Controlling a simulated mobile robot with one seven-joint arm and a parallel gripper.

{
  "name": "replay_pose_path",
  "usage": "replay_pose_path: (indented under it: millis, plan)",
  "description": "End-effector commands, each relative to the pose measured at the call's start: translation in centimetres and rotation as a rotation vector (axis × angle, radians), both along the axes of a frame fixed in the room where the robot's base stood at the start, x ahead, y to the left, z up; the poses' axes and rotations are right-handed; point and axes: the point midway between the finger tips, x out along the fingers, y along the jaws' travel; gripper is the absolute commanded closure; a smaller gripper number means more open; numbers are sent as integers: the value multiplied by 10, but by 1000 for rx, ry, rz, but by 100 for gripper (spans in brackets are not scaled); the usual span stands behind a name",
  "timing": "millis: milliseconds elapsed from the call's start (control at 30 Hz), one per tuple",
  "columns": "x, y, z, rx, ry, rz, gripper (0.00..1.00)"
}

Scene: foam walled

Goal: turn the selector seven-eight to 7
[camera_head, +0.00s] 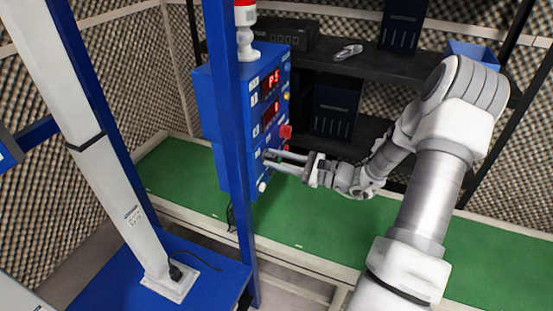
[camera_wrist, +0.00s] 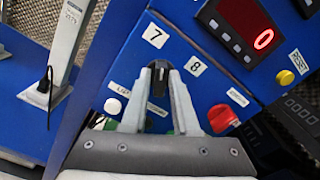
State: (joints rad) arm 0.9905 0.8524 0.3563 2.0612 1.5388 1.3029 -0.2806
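The black selector knob (camera_wrist: 159,76) is on the blue panel in the wrist view, below the label 7 (camera_wrist: 155,36) and left of the label 8 (camera_wrist: 195,66). Its visible upper end points up in the picture, roughly toward the 7; its lower part is partly hidden. My gripper (camera_wrist: 160,78) has its two pale fingers apart, one on each side of the knob. Whether they touch it is unclear. In the head view my gripper (camera_head: 268,158) reaches the lower part of the blue control box (camera_head: 222,115), where the knob is too small to make out.
A red knob (camera_wrist: 222,118), a white button (camera_wrist: 112,106) and a yellow button (camera_wrist: 285,78) are close by on the panel. A red digit display (camera_wrist: 245,25) is above. A blue post (camera_head: 230,150) stands before the box. Green table surface (camera_head: 310,215) lies below my arm.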

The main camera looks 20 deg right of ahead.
Motion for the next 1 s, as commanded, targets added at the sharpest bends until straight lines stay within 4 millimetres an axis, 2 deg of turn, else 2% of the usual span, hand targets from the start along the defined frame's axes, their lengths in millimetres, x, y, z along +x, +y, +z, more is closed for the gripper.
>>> replay_pose_path:
  millis: [33, 100, 367, 533, 667, 1000]
  plan:
    - [0, 0, 0, 1, 1, 0, 61]
    - [0, 0, 0, 1, 0, -1, 52]
    - [0, 0, 1, 2, 0, 0, 52]
    - [-9, -10, 1, 1, 0, -4, 52]
    - [-27, -29, 2, 1, 1, -6, 52]
    - [-86, -87, 1, 1, 2, -5, 52]
